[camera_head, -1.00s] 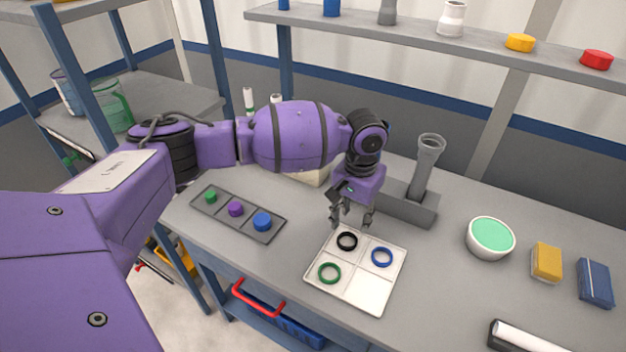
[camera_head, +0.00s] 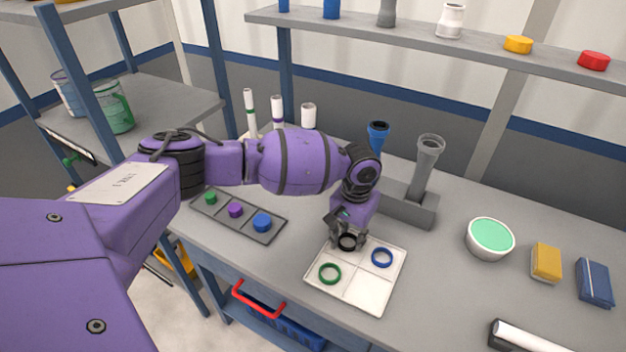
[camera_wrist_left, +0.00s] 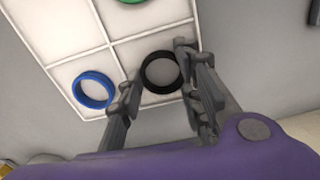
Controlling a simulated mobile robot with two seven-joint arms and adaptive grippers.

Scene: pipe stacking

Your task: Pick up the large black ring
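The black ring (camera_head: 348,249) lies flat in the back-left compartment of the white divided tray (camera_head: 367,290). My left gripper (camera_head: 348,239) is down over the ring with its fingers spread on either side. In the left wrist view the black ring (camera_wrist_left: 144,75) shows between the open fingertips (camera_wrist_left: 157,68). I cannot tell whether a finger touches it. The blue ring (camera_head: 382,266) lies in the compartment to its right, and the green ring (camera_head: 329,282) in the front-left one. My right gripper is out of view.
A grey stand with upright pipes (camera_head: 427,165) is just behind the tray. A dark holder with coloured caps (camera_head: 248,228) lies to the left.

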